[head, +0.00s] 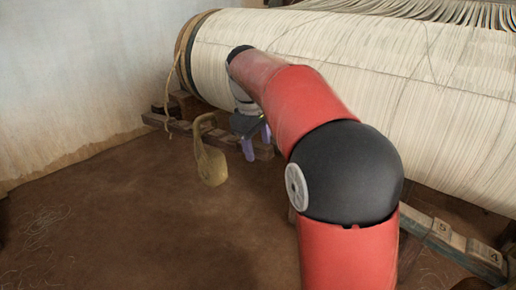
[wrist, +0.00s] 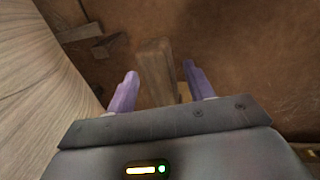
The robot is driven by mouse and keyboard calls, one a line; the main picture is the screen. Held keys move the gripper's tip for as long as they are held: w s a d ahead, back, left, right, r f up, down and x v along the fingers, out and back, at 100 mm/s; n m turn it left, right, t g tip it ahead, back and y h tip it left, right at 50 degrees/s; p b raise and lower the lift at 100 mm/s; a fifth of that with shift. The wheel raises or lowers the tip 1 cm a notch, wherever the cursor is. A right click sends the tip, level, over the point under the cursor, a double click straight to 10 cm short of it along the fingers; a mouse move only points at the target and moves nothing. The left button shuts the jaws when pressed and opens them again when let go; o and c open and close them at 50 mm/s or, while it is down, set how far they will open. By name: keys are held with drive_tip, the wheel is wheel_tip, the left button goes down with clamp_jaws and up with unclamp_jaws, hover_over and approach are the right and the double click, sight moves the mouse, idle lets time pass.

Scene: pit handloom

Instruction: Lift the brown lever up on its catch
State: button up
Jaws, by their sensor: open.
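The brown lever (wrist: 157,68) is a wooden bar in the wrist view, lying between my two purple fingers, with a gap visible on each side. My gripper (wrist: 160,72) is open around its line and holds nothing. In the head view, my gripper (head: 256,142) is low beside the big thread roll, at the right end of a brown wooden bar (head: 185,127) that seems to be the lever. My wrist and fingers partly cover that end. I cannot make out the catch.
The large cream thread roll (head: 350,75) fills the back and right. A rope (head: 169,95) hangs at the roll's left end.

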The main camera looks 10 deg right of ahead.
drive_tip(key=shift+f, duration=0.3)
clamp_jaws()
drive_tip(key=shift+s+d+f+b, duration=0.15)
drive_tip(key=shift+f+b, duration=0.25)
drive_tip(key=shift+f, duration=0.4)
unclamp_jaws()
wheel_tip(320, 180, up, 8)
drive_tip(key=s+a+p, duration=0.1)
drive_tip(key=p, duration=0.1)
drive_tip(key=shift+f, duration=0.15)
